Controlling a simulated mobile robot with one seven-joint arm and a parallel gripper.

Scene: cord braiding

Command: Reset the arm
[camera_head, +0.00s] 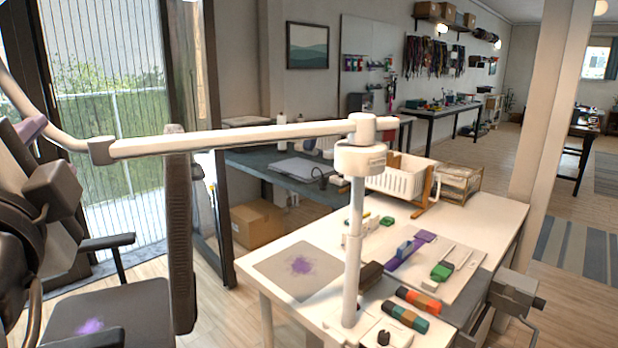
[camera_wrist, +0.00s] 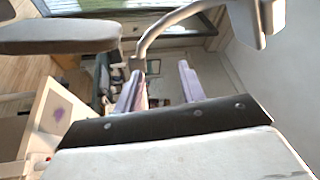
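My gripper (camera_wrist: 160,82) shows in the wrist view as two pale purple fingers standing well apart beyond a dark plate, with no object seen between their tips. In the head view, dark grey links of mine and a purple finger-like part sit at the left edge, partly cut off by the frame. The arm is raised above the chair seat, away from the white worktable (camera_head: 480,218). A curved tube (camera_head: 40,113) of a white boom passes close to it. The same tube seems to show in the wrist view (camera_wrist: 165,27); contact cannot be told.
The white boom (camera_head: 230,140) reaches left from a post (camera_head: 354,240) on the worktable. A dark chair (camera_head: 180,230) stands between table and arm. The table holds a white basket (camera_head: 402,178), cord bundles (camera_head: 405,315) and a grey mat (camera_head: 270,268). Floor is open at right.

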